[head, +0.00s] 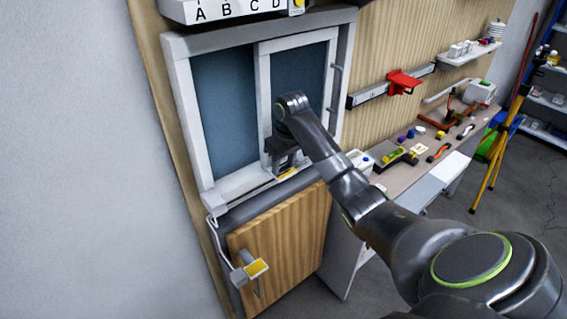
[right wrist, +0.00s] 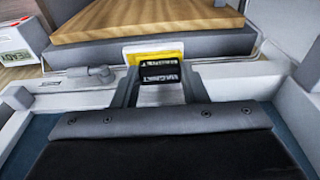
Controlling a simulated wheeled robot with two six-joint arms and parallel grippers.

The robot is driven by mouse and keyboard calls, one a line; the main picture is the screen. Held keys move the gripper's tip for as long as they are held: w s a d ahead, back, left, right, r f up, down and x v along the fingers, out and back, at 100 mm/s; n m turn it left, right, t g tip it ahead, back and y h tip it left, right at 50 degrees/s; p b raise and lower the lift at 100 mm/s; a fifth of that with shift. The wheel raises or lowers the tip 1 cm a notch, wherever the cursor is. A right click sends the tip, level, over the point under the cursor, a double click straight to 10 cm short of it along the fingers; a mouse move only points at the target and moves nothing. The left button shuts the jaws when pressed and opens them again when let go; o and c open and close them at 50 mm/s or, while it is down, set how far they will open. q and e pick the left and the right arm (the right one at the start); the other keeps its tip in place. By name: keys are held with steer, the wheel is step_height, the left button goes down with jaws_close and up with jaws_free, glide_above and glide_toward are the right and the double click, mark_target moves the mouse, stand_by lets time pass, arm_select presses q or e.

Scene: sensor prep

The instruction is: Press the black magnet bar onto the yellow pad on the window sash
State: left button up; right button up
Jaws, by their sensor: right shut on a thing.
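My right gripper (head: 284,162) is at the lower part of the white-framed window sash (head: 265,90), reaching in from the right. In the right wrist view its two fingers (right wrist: 160,92) are shut on the black magnet bar (right wrist: 160,69), which carries white lettering. The yellow pad (right wrist: 153,52) shows just beyond the bar, partly covered by it. Whether bar and pad touch or a small gap remains, I cannot tell. The pad also shows as a yellow strip in the head view (head: 287,172). My left gripper is not in view.
A wooden cabinet door (head: 285,240) below the window carries another yellow-faced block (head: 257,268) on a bracket. A workbench (head: 410,185) with tools stands to the right. A small white box (head: 360,160) sits near the window corner. The wall at left is bare.

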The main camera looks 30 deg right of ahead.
steer(key=shift+s+f, duration=0.15)
steer(key=shift+f, duration=0.15)
stand_by(0.5)
steer(key=o, duration=1)
steer(key=shift+d+r, duration=0.1)
steer(key=shift+d, duration=0.05)
steer(key=o, duration=0.5)
steer(key=shift+r, duration=0.1)
steer(key=shift+o, duration=0.2)
steer(key=shift+w, duration=0.2)
